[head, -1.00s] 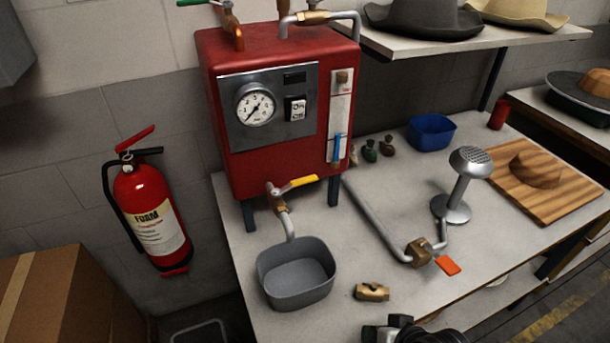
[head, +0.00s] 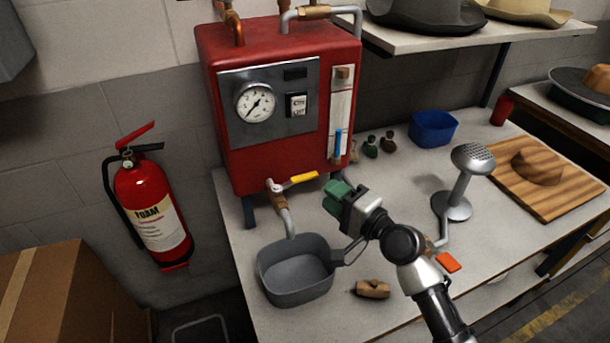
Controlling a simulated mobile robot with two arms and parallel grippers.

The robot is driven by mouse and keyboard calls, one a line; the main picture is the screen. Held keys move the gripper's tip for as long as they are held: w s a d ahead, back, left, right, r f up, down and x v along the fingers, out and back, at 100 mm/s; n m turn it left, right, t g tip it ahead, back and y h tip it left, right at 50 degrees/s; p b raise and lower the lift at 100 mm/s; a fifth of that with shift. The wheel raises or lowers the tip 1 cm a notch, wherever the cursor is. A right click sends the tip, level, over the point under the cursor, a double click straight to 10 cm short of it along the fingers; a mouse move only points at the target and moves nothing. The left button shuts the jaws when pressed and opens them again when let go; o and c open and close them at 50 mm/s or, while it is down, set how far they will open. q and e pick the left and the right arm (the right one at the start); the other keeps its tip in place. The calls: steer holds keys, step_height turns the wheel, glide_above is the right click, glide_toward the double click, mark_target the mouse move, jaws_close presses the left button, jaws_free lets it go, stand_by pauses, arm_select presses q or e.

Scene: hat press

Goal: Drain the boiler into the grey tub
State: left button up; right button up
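The red boiler (head: 270,160) stands on legs on the bench, with a pressure gauge (head: 256,103) and a sight glass (head: 341,112) on its front. Below it a drain valve with a yellow lever (head: 304,177) leads to a grey spout pipe (head: 287,222) that points down at the tub. The grey tub (head: 263,277) sits under the spout, and its visible inside looks empty. My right gripper (head: 334,196), with green fingertips, is just right of the yellow lever and apart from it. Whether its fingers are open I cannot tell. My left gripper is not in view.
A brass fitting (head: 373,289) lies right of the tub. A steam nozzle (head: 460,185) on a pipe with an orange lever (head: 449,262) stands to the right. A blue bin (head: 433,127) and small bottles are behind. A fire extinguisher (head: 150,210) hangs at left.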

mark_target(308, 180)
steer(key=x, duration=0.8)
steer(key=shift+w+a+f, duration=0.1)
steer(key=shift+w+a, duration=0.05)
steer(key=shift+w, duration=0.05)
jaws_close()
steer(key=shift+p, duration=0.3)
